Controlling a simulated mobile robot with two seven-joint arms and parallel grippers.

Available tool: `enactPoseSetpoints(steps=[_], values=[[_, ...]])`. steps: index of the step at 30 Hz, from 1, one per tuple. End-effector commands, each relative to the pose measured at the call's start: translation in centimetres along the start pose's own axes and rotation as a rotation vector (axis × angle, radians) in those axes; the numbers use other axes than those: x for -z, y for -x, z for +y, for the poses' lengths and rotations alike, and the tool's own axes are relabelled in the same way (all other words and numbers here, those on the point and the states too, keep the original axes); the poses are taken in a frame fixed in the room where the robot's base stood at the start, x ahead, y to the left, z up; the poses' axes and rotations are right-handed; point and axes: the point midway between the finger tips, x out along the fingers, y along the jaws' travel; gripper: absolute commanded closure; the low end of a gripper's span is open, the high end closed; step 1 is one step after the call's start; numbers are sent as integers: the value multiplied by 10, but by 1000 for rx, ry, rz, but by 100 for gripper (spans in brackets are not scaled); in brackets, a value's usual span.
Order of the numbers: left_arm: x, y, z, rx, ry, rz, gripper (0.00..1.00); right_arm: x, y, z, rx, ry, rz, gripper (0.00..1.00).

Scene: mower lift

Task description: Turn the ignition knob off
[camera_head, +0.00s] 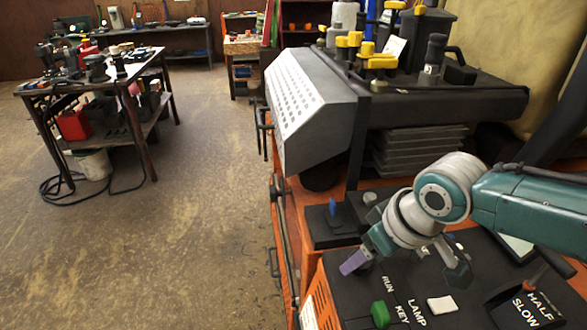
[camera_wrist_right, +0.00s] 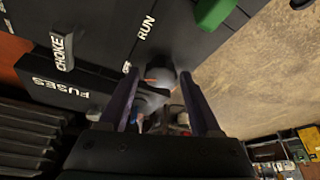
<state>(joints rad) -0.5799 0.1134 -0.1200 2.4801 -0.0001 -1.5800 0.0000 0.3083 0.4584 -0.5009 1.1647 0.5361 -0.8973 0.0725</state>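The black control panel (camera_head: 345,292) carries the labels RUN, KEY and LAMP. My right gripper (camera_head: 354,262), with purple fingers, points down over its left edge beside the RUN label. In the right wrist view the fingers (camera_wrist_right: 160,100) are spread apart. A grey rounded knob-like part (camera_wrist_right: 160,76) shows between them, near the RUN label (camera_wrist_right: 147,28); it may be the ignition knob, but its marking cannot be read. I cannot tell whether the fingers touch it. In the head view the gripper hides that spot. My left gripper is not in view.
A green knob (camera_head: 380,314) and a white switch (camera_head: 441,304) sit on the panel near the gripper. A blue lever (camera_head: 332,207) stands behind it. A HALF/SLOW lever (camera_head: 536,278) is at the right. The floor (camera_head: 200,200) to the left is clear up to a workbench (camera_head: 90,75).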

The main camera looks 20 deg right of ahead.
Motion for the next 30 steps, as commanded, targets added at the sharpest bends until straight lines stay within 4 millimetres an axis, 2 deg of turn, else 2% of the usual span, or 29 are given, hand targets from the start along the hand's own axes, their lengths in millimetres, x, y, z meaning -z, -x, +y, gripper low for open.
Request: enactPoseSetpoints(steps=[1, 3, 10, 14, 23, 30], values=[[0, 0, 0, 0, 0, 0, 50, 0, 0, 0, 0, -1, 0, 28], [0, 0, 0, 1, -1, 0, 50, 0, 0, 0, 0, -1, 0, 22], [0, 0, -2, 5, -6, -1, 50, 0, 1, 0, 1, -2, 1, 22], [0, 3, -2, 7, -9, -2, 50, 1, 8, 0, 1, -1, 1, 22], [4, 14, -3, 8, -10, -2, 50, 1, 54, 0, 0, 1, 2, 22], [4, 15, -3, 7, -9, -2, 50, 0, 87, 0, 1, -1, 2, 22]])
